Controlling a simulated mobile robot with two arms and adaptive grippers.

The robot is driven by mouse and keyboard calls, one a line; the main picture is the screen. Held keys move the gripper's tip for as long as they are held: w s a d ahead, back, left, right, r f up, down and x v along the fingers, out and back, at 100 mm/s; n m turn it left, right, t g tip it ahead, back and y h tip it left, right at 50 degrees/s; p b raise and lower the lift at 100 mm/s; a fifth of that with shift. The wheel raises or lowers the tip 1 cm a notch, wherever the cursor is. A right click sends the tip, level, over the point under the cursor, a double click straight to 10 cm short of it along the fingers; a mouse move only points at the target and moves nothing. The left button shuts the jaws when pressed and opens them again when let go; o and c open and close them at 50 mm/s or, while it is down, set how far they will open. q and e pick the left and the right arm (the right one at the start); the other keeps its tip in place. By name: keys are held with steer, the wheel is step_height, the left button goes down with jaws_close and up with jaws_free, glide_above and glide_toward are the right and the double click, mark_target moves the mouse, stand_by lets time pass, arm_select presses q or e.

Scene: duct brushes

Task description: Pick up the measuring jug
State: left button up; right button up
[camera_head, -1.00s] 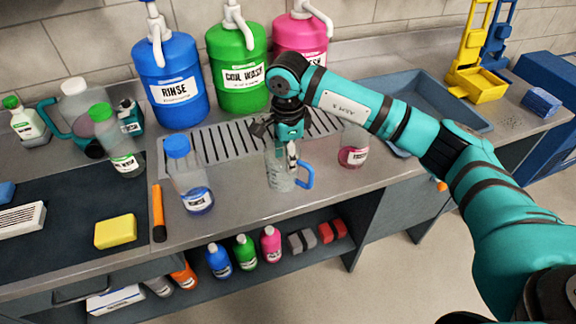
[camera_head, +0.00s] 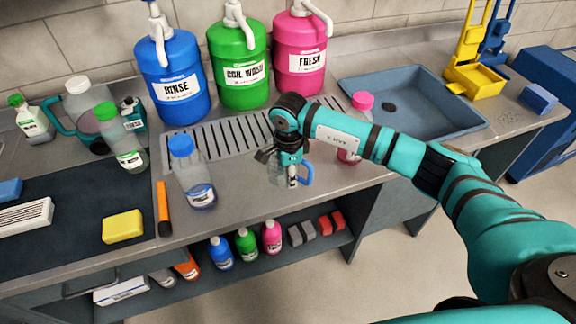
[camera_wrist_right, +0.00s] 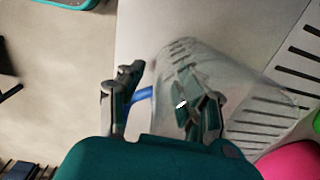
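The measuring jug (camera_head: 276,181) is clear with a blue handle (camera_head: 307,175). It stands upright near the front edge of the steel counter, its upper part hidden by my right gripper (camera_head: 289,172). In the right wrist view the clear jug (camera_wrist_right: 185,62) lies between and beyond the fingers, with its blue handle (camera_wrist_right: 143,95) near the left finger. My right gripper (camera_wrist_right: 162,108) is open, its fingers apart. One finger overlaps the jug's wall; I cannot tell whether it is inside or outside. My left gripper is not in view.
A blue-capped bottle (camera_head: 193,175) stands left of the jug, and a pink-capped bottle (camera_head: 361,102) stands close behind my right forearm. Blue, green and pink drums line the wall behind a slotted drain (camera_head: 215,137). A sink (camera_head: 425,88) is at right.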

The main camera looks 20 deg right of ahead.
jaws_close()
steer(key=shift+r, duration=0.15)
